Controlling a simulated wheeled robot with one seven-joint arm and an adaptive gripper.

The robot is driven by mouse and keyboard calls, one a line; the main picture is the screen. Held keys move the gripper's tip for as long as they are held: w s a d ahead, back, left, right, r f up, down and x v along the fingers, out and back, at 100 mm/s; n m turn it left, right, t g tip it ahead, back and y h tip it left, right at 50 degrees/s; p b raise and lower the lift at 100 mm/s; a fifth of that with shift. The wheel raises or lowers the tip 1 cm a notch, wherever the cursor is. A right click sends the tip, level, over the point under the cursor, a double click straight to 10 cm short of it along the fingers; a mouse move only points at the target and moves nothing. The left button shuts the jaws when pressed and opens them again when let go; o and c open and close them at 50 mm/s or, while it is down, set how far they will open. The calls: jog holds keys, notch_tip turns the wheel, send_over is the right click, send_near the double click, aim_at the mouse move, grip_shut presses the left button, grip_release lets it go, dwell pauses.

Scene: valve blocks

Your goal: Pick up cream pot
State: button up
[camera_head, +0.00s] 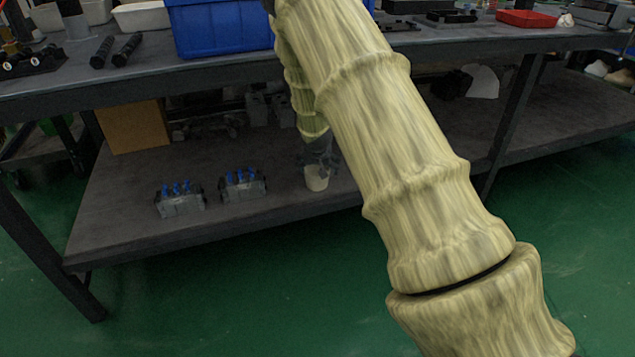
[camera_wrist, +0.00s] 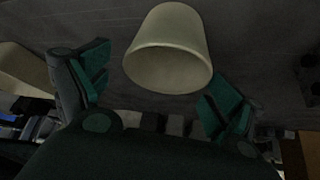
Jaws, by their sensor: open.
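The cream pot (camera_head: 316,178) stands on the lower shelf of the workbench in the head view, just below my gripper (camera_head: 318,160). In the wrist view the cream pot (camera_wrist: 168,50) shows large, between and just beyond the two green-padded fingertips of my gripper (camera_wrist: 152,90). The fingers are spread wide on either side of the pot, and I see no clear contact. The pot's upper part is partly hidden by my gripper in the head view.
Two grey valve blocks with blue tops, a left one (camera_head: 180,199) and a right one (camera_head: 242,184), sit left of the pot on the lower shelf (camera_head: 120,225). A cardboard box (camera_head: 133,127) stands behind. The tabletop above holds a blue bin (camera_head: 220,28) and a red tray (camera_head: 526,18).

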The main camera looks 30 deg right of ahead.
jog(key=shift+a+f+b+x, duration=0.1)
jog(key=shift+a+b+x, duration=0.1)
jog(key=shift+b+x, duration=0.8)
jog(key=shift+a+f+b+x, duration=0.2)
jog(key=shift+b+x, duration=0.55)
jog(key=shift+x, duration=0.45)
jog(key=shift+d+f, duration=0.2)
jog(key=shift+r, duration=0.1)
jog(key=c, duration=0.9)
